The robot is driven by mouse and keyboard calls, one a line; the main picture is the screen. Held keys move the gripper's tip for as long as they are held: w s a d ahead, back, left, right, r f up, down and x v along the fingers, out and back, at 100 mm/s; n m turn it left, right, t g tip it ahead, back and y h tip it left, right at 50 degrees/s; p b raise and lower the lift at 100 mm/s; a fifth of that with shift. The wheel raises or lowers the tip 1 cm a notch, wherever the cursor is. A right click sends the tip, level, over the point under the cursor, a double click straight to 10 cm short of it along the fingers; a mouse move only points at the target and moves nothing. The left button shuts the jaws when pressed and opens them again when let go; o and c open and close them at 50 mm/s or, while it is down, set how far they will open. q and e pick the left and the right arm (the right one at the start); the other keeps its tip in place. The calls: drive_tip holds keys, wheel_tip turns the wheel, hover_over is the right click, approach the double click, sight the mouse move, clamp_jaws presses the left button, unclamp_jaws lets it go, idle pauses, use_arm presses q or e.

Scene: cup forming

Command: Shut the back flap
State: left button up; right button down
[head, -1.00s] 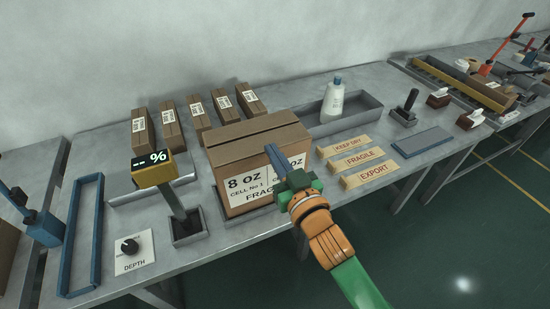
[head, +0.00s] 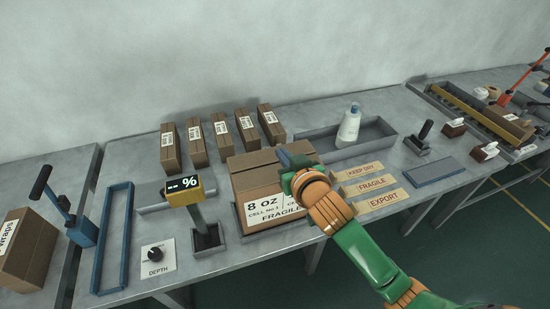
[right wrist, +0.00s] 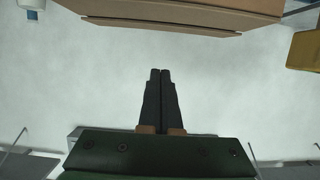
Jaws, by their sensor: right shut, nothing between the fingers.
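The brown carton (head: 258,180) stands near the front middle of the bench in the head view, its "8 oz" and "FRAGILE" label facing me. Its top shows brown panels with a seam; I cannot clearly tell how far down the back flap lies. My right gripper (head: 286,156) is at the right part of the carton top, partly hiding it; whether it touches is unclear. In the right wrist view its fingers (right wrist: 159,75) are together and empty, with a brown cardboard panel (right wrist: 190,12) beyond them, apart from the tips. My left gripper is not in view.
A display on a post (head: 184,186) stands close left of the carton. Several small cartons (head: 222,137) stand behind. A white bottle (head: 349,124) stands in a grey tray (head: 378,128) at the back right. Label strips (head: 372,184) lie to the right.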

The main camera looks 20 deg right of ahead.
sight(278, 167)
drive_tip(key=x, duration=0.3)
drive_tip(key=shift+w, duration=0.45)
wheel_tip(278, 167, down, 3)
drive_tip(key=shift+r+p, duration=0.1)
drive_tip(key=shift+p, duration=0.35)
drive_tip(key=shift+s+f, duration=0.15)
drive_tip(key=shift+f, duration=0.6)
wheel_tip(278, 167, down, 3)
drive_tip(key=t+b, duration=0.2)
drive_tip(key=b, duration=0.4)
drive_tip(key=shift+r+b, duration=0.25)
drive_tip(key=shift+b, duration=0.05)
drive_tip(key=shift+r+b, duration=0.1)
drive_tip(key=shift+b, duration=0.3)
drive_tip(key=shift+s+r+t, duration=0.1)
drive_tip(key=shift+r+t, duration=0.15)
drive_tip(key=shift+t, duration=0.05)
